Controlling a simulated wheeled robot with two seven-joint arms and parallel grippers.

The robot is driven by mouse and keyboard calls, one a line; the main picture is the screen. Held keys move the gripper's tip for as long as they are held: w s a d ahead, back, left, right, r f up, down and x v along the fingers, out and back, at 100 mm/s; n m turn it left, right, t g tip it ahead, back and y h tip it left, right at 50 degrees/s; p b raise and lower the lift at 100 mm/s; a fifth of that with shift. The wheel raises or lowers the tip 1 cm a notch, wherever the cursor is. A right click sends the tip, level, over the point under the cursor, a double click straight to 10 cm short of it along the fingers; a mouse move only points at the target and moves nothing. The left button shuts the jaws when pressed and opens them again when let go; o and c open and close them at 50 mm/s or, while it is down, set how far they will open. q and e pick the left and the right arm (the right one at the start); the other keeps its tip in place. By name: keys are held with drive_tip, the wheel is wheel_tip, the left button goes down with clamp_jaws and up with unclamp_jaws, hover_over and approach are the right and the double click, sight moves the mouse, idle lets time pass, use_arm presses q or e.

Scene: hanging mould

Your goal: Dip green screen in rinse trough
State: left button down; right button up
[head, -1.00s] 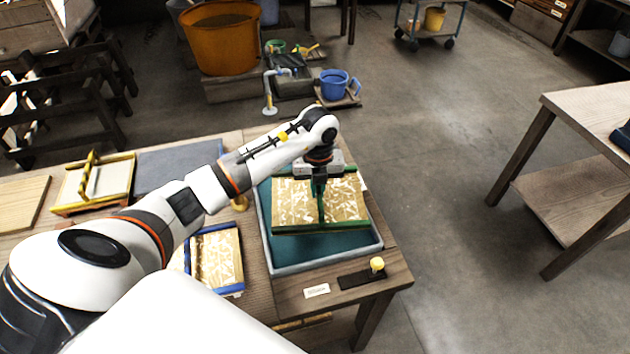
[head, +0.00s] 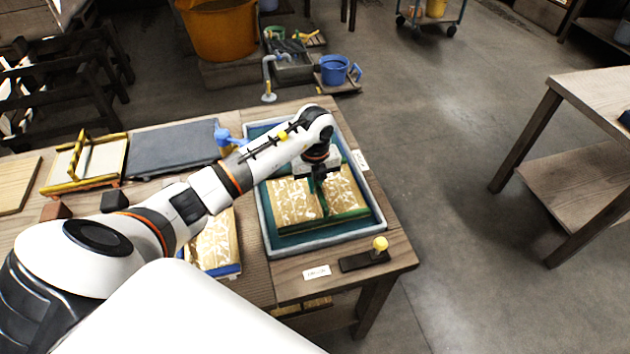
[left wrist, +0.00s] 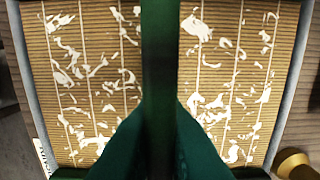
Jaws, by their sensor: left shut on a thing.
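The green screen (head: 291,203) has a tan ribbed face with white pulp flecks and a green frame and centre bar. It lies roughly level inside the rinse trough (head: 330,242), a grey-rimmed tub with teal water. Water shows around its edges; how deep it sits is hard to tell. My left gripper (head: 318,179) points down and is shut on the screen's green centre bar. In the left wrist view the green bar (left wrist: 158,60) runs between the fingers, with the tan face (left wrist: 85,80) on both sides. My right gripper is not in view.
A blue-edged screen (head: 218,246) lies left of the trough, partly behind my arm. A yellow-framed mould (head: 84,165) and a grey board (head: 172,148) lie further left. A yellow-knobbed black piece (head: 364,259) and a label (head: 316,272) are in front of the trough.

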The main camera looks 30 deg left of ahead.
sight(315, 194)
use_arm(q)
wheel_tip(315, 194, down, 4)
drive_tip(key=shift+r+b, duration=0.1)
drive_tip(key=shift+b, duration=1.05)
drive_tip(key=shift+f+b, duration=1.45)
drive_tip(key=shift+f, duration=0.65)
drive_tip(key=shift+w+a, duration=0.1)
drive_tip(key=shift+w+a+f, duration=0.1)
drive_tip(key=shift+w+a+b, duration=0.8)
drive_tip(key=shift+a+b, duration=0.15)
